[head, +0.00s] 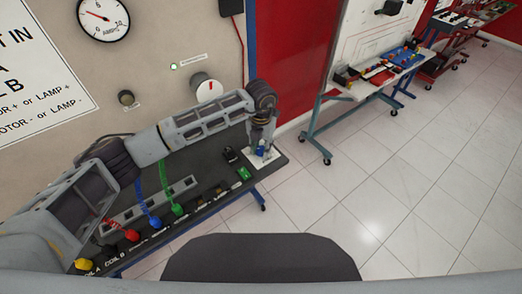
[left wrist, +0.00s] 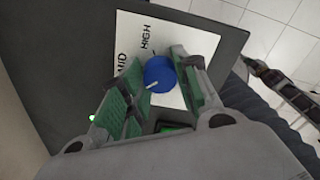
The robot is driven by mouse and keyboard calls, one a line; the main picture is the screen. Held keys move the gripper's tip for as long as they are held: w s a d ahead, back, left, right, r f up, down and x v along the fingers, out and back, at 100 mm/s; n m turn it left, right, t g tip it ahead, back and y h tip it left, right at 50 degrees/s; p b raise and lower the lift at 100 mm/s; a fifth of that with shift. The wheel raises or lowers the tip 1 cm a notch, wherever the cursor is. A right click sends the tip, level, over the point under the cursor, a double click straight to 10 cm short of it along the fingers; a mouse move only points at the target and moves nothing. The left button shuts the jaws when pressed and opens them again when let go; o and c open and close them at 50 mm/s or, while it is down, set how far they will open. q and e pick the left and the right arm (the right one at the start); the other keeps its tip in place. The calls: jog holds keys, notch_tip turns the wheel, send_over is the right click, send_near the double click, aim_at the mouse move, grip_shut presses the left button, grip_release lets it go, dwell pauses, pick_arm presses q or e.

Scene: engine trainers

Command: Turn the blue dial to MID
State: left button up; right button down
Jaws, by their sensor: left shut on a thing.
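The blue dial (head: 262,151) stands on a white label plate (head: 272,156) at the right end of the dark bench. In the left wrist view the blue dial (left wrist: 160,73) has a white pointer mark on its lower-left side. The white plate (left wrist: 128,38) shows the words HIGH and MID; other lettering is hidden by the finger. The mark does not appear to point straight at MID. My left gripper (head: 262,146) reaches down from above, its green-padded fingers (left wrist: 158,78) on either side of the dial, shut on it. My right gripper is out of view.
A green block (head: 244,173) and a black part (head: 230,154) sit left of the dial. The upright panel (head: 160,50) rises behind. Open tiled floor lies to the right.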

pick_arm(q)
jog(key=shift+f+m+b, duration=0.1)
jog(key=shift+m+b, duration=0.55)
jog(key=shift+m, duration=0.05)
jog(key=m+b, duration=0.3)
jog(key=b, duration=0.1)
jog(key=shift+m, duration=0.4)
jog(key=shift+m+b, duration=0.45)
jog(key=shift+m, duration=0.15)
jog(key=shift+m+b, duration=0.4)
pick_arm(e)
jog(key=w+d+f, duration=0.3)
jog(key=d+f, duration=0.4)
pick_arm(q)
jog(key=shift+m+b, duration=0.7)
jog(key=shift+m, duration=0.2)
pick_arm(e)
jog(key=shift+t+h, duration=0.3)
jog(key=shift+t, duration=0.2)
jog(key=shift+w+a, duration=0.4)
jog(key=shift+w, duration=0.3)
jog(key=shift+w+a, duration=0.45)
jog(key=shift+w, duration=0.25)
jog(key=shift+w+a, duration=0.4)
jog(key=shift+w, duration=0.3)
pick_arm(q)
jog(key=o, duration=1)
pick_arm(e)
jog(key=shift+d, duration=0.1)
